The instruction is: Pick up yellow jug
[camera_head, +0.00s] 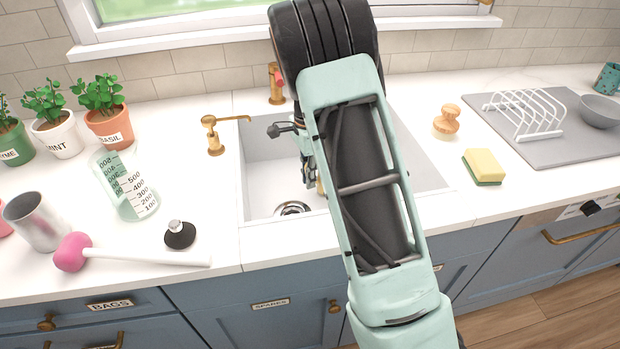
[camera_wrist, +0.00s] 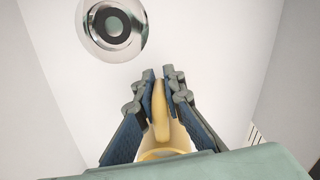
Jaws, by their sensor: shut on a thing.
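In the wrist view, a yellow jug (camera_wrist: 163,153) shows at the bottom middle, partly hidden by my gripper and wrist. My gripper (camera_wrist: 160,100) is shut on an upright yellow part of the jug that looks like its handle. In the head view, my gripper is down in the white sink (camera_head: 262,178), mostly hidden behind my arm. Only a small yellowish bit of the jug (camera_head: 320,186) shows there beside my arm. I cannot tell whether the jug touches the sink floor.
The sink drain (camera_head: 292,209) also shows in the wrist view (camera_wrist: 113,28). Brass taps stand behind the sink. A measuring beaker (camera_head: 127,186), a stopper (camera_head: 179,235) and a pink-headed plunger (camera_head: 75,252) are left. A brush (camera_head: 447,122), sponge (camera_head: 483,167) and dish rack (camera_head: 525,115) are right.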

